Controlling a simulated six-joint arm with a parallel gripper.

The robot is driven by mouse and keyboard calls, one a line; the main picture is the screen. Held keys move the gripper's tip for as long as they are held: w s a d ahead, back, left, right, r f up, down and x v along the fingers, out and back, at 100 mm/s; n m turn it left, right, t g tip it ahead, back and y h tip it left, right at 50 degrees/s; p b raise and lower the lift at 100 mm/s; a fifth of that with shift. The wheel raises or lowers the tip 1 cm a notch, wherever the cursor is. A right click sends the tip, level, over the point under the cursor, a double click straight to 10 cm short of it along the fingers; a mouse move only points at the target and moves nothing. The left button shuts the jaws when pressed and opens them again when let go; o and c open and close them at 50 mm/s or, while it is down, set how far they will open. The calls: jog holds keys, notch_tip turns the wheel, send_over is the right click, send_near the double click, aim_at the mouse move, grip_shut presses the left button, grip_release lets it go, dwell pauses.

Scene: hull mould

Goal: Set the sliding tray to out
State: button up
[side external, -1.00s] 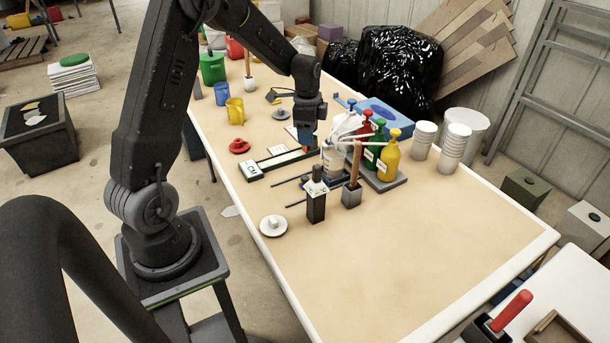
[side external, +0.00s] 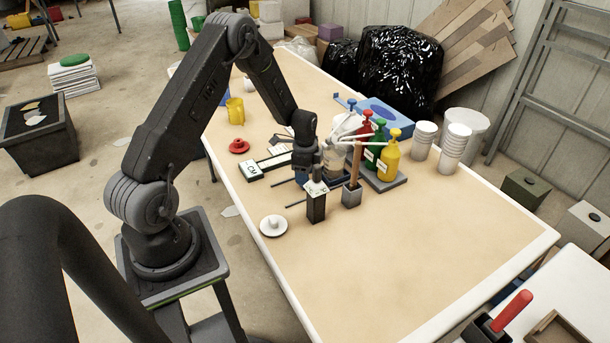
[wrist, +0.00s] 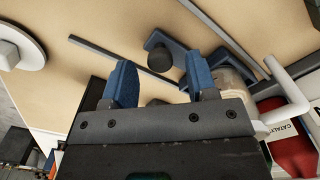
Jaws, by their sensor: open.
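A blue-grey piece with a round dark knob, which looks like the sliding tray (wrist: 181,51), lies between two dark rails (wrist: 112,52) in the wrist view. In the side view it is hidden behind my gripper and a black box; the rails' ends (side external: 295,204) show at left. My gripper (wrist: 160,66) is open and empty, with blue fingers on either side of the knob as seen from the wrist. I cannot tell how high it is above the knob. In the side view my gripper (side external: 306,166) is low over the table, partly hidden.
A black box (side external: 316,207) and a grey block with a wooden handle (side external: 351,196) stand in front. Pump bottles (side external: 390,160) and a white tub (side external: 335,160) crowd the right. A white dish (side external: 273,228) is at left. The table's near right is clear.

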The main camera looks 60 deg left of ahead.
jog(key=shift+f, duration=0.6)
grip_shut()
